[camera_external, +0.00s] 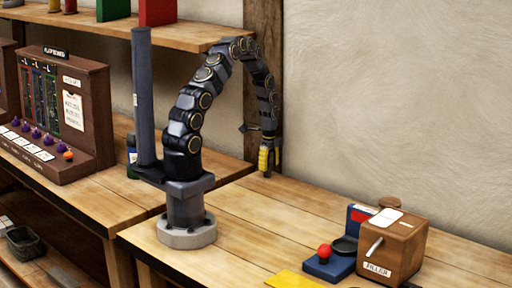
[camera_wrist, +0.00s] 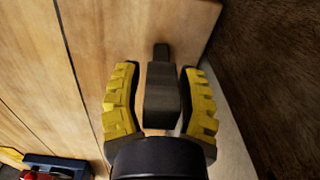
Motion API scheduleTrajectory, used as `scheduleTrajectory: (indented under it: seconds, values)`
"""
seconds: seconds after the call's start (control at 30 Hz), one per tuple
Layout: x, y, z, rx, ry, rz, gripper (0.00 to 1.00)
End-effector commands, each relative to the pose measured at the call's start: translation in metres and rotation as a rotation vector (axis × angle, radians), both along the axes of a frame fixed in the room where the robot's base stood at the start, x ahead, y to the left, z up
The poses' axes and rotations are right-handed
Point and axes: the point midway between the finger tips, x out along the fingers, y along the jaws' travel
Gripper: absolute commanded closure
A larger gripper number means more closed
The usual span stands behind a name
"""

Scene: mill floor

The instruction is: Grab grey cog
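I cannot make out a grey cog in either view. My gripper (camera_external: 268,163) points down above the back of the wooden bench, close to the wooden post. In the wrist view my gripper (camera_wrist: 162,70) has two yellow ribbed fingers standing apart. A dark grey block (camera_wrist: 162,98) with a narrow tip shows between them, with slim gaps at its sides. I cannot tell whether this block is a separate thing or a part of the gripper. No toothed wheel shows between the fingers.
A wooden box labelled filler (camera_external: 393,252) and a blue unit with a red knob (camera_external: 325,262) stand at the right. A yellow sheet (camera_external: 294,281) lies at the front. A wooden post (camera_external: 264,80) rises behind the arm. The bench's middle (camera_external: 290,215) is clear.

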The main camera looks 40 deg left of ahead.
Motion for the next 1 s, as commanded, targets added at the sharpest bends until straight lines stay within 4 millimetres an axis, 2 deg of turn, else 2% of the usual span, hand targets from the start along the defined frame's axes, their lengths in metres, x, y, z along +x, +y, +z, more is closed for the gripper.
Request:
scheduleTrajectory:
  seconds: [0.03, 0.07, 0.4, 0.57, 0.77, 1.0]
  values:
    - [0.000, 0.000, 0.000, 0.000, 0.000, 0.000, 0.87]
    - [0.000, 0.000, 0.000, 0.000, 0.000, 0.000, 1.00]
    - [0.000, 0.000, 0.000, 0.000, 0.001, 0.000, 1.00]
    - [0.000, 0.000, 0.007, 0.000, 0.000, 0.000, 1.00]
    - [0.000, 0.000, 0.035, 0.000, -0.004, 0.000, 1.00]
    - [-0.039, -0.007, 0.080, 0.000, -0.004, 0.000, 1.00]
